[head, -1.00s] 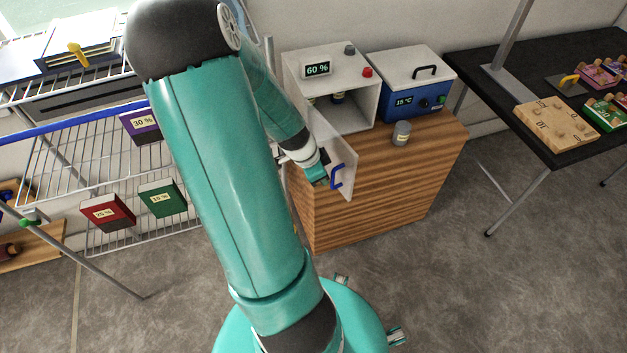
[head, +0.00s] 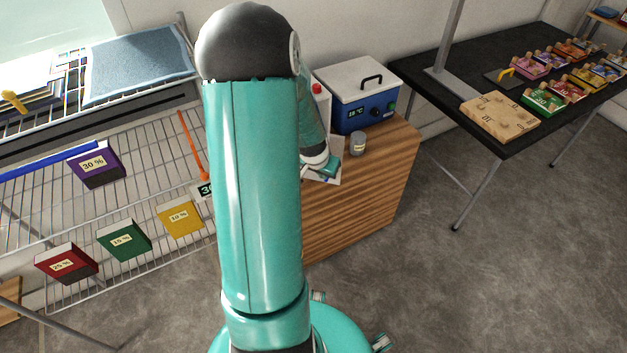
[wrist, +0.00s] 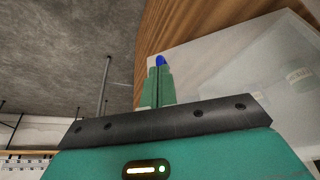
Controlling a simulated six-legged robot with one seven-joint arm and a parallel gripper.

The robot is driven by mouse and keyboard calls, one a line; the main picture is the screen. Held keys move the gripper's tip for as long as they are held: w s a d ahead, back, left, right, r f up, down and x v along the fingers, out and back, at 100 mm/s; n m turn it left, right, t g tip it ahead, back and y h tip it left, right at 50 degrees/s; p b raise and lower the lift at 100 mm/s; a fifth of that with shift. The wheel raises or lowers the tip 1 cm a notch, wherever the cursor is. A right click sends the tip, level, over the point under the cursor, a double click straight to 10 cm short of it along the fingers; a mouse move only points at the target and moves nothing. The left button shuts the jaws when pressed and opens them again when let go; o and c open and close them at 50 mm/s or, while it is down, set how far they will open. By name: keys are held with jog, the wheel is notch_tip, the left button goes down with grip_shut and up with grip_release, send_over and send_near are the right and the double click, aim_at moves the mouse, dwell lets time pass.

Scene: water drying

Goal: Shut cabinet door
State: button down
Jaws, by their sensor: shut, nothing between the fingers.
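The small white cabinet is mostly hidden behind my arm in the head view; only a strip of its right side (head: 320,115) and its red button (head: 317,88) show. Its translucent door (wrist: 225,65) fills the right side of the wrist view, close to my fingers. A corner of the door also shows beside my wrist in the head view. My gripper (wrist: 160,72) is shut and empty, its green fingers together. The blue door handle (wrist: 161,60) shows just beyond the fingertips; I cannot tell whether they touch. The door's exact angle is hidden.
The cabinet stands on a wooden stand (head: 365,190), beside a blue and white box (head: 362,100) and a small grey jar (head: 357,144). A wire rack (head: 130,160) with labelled boxes is at left. A black table (head: 500,145) is at right. Floor at lower right is clear.

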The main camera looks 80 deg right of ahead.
jog(key=d+n+t, duration=0.3)
jog(key=d+n, duration=0.6)
jog(key=d, duration=0.8)
jog(key=shift+s+d, duration=0.15)
jog(key=shift+s, duration=0.1)
jog(key=shift+w+d+r, duration=0.1)
jog(key=shift+w, duration=0.05)
